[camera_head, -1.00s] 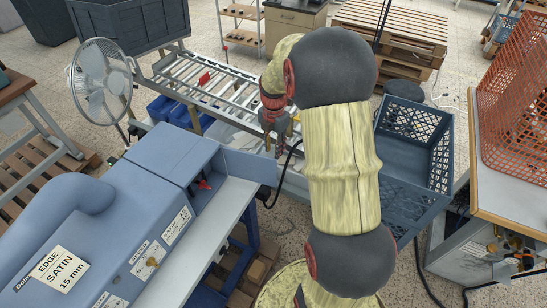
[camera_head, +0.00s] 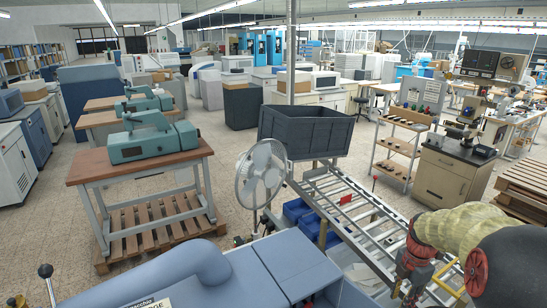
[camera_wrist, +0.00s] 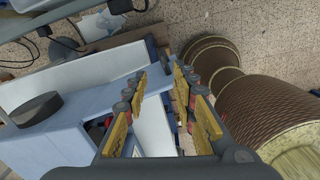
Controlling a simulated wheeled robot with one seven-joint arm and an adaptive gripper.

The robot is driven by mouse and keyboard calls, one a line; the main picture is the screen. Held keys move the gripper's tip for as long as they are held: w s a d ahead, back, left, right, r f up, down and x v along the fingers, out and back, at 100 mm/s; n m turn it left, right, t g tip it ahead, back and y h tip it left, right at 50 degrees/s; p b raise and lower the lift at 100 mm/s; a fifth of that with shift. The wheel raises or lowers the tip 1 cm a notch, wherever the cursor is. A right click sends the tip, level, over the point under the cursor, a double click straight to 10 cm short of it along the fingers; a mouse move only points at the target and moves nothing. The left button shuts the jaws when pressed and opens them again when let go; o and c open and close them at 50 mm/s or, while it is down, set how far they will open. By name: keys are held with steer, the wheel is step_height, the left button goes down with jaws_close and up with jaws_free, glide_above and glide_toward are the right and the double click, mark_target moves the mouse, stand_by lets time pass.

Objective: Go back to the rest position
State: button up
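My gripper (camera_wrist: 165,108) shows in the wrist view with its two yellow-padded fingers spread apart and nothing held between them. Below and beyond the fingers is the blue machine (camera_wrist: 62,150) with a pale shelf. In the head view my arm is at the lower right, and the gripper end points down over the roller conveyor (camera_head: 352,205). Its fingertips are cut off by the frame's bottom edge there. The blue machine (camera_head: 275,268) fills the bottom middle of the head view.
A standing fan (camera_head: 262,175) is behind the machine. A dark grey bin (camera_head: 305,133) stands at the conveyor's far end. A wooden table (camera_head: 85,170) with green machines is at the left, over a pallet (camera_head: 160,228). A cabinet (camera_head: 447,172) stands right. Open floor lies between.

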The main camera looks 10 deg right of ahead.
steer(key=s+a+r+m+t+b, duration=0.1)
steer(key=s+a+r+m+b, duration=0.3)
steer(key=a, duration=0.4)
steer(key=s+a+r+m+t+b, duration=0.2)
steer(key=s+a+r+m, duration=0.15)
steer(key=a+m, duration=0.3)
steer(key=s+a+f+m+t+b, duration=0.1)
steer(key=s+a+m+t+b, duration=0.1)
steer(key=s+a+m+b, duration=0.3)
steer(key=s+a+m, duration=0.4)
steer(key=s+a, duration=0.1)
steer(key=s, duration=0.1)
steer(key=shift+s+a+f, duration=0.15)
steer(key=shift+s+a, duration=0.15)
steer(key=shift+s, duration=0.1)
steer(key=shift+m, duration=0.25)
